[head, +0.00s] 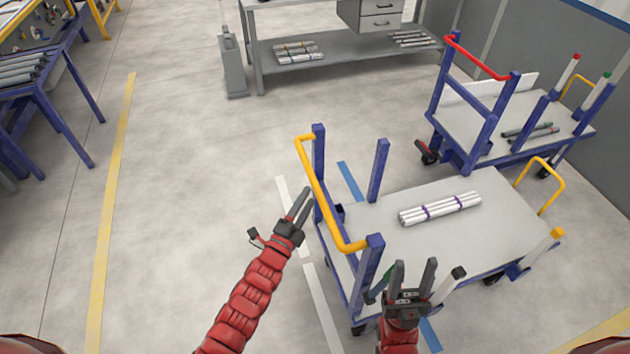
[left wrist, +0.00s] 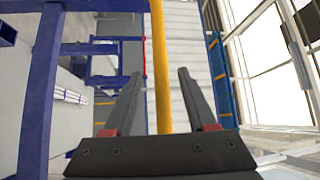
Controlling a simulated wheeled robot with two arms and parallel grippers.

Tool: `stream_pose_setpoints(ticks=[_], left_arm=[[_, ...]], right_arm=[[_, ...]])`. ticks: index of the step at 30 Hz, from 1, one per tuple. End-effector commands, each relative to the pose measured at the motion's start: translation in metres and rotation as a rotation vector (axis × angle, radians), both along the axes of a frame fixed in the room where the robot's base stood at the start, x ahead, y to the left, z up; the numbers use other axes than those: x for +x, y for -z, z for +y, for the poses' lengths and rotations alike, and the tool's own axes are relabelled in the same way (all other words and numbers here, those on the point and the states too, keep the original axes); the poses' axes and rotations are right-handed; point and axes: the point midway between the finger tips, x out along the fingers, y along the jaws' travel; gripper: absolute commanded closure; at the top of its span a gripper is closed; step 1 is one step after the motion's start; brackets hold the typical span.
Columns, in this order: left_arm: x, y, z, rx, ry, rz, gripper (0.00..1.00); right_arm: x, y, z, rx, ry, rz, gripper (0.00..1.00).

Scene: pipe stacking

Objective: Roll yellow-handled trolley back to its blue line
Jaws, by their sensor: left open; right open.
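The yellow-handled trolley (head: 470,225) has a grey deck, a blue frame and a yellow push handle (head: 326,205) on its left end. A bundle of white pipes with purple bands (head: 440,208) lies on the deck. The blue floor line (head: 350,182) shows at the trolley's far side and again at the near side; the deck hides its middle. My left gripper (head: 304,195) is open just left of the handle. In the left wrist view, the yellow bar (left wrist: 159,60) runs between its spread fingers, not gripped. My right gripper (head: 415,270) is open and empty at the trolley's near edge.
A red-handled trolley (head: 510,118) stands behind on the right. A grey workbench (head: 345,68) is at the back, and a blue rack with pipes (head: 40,90) at the left. A white line (head: 322,308) lies left of the trolley. The floor toward the yellow line (head: 105,230) is clear.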

Motion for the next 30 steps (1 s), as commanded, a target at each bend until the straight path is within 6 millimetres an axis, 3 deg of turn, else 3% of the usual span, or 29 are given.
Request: stream_pose_setpoints(ticks=[3, 9, 23, 30], left_arm=[[0.019, -0.007, -0.01, -0.001, 0.002, -0.002, 0.43], [0.04, -0.007, -0.019, 0.0, 0.0, 0.001, 0.43], [0.049, -0.008, -0.024, -0.002, 0.001, -0.002, 0.43], [0.048, -0.008, -0.024, -0.002, 0.001, -0.002, 0.83]], right_arm=[[0.0, -0.01, 0.0, 0.0, 0.0, 0.0, 0.5], [0.0, -0.016, 0.0, 0.0, 0.0, 0.0, 0.5], [0.0, -0.018, 0.0, 0.0, 0.0, 0.0, 0.5], [0.0, -0.018, 0.0, 0.0, 0.0, 0.0, 0.5]])
